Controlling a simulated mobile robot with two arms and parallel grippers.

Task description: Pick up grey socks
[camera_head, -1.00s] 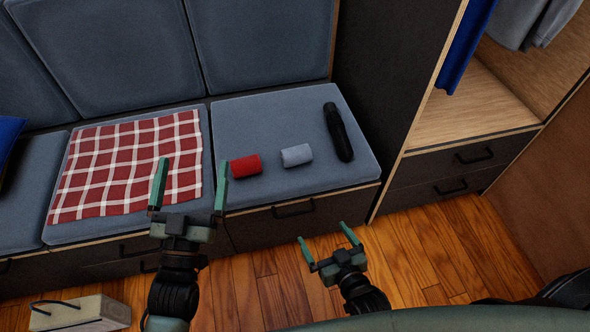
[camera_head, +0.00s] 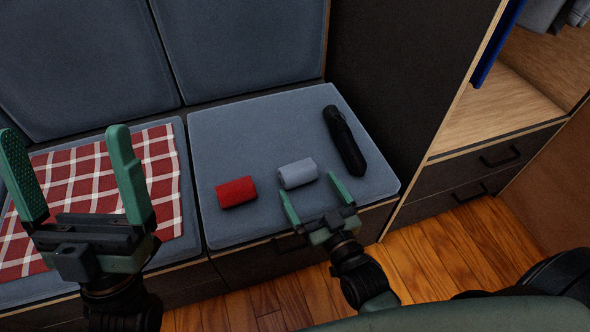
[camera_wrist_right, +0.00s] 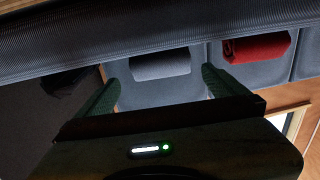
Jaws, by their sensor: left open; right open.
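The rolled grey socks (camera_head: 298,173) lie on the blue-grey seat cushion, right of a red roll. My right gripper (camera_head: 312,192) is open and empty, with its fingertips just in front of the grey socks in the head view. In the right wrist view the grey socks (camera_wrist_right: 161,65) show between the two open fingers (camera_wrist_right: 158,88), beyond the tips. My left gripper (camera_head: 68,160) is open and empty, over the checked cloth at the left.
The red roll (camera_head: 237,192) lies left of the grey socks. A black elongated object (camera_head: 344,140) lies to their right on the cushion (camera_head: 230,140). A red checked cloth (camera_head: 165,180) covers the left cushion. A dark panel and wooden shelf (camera_head: 500,105) stand right.

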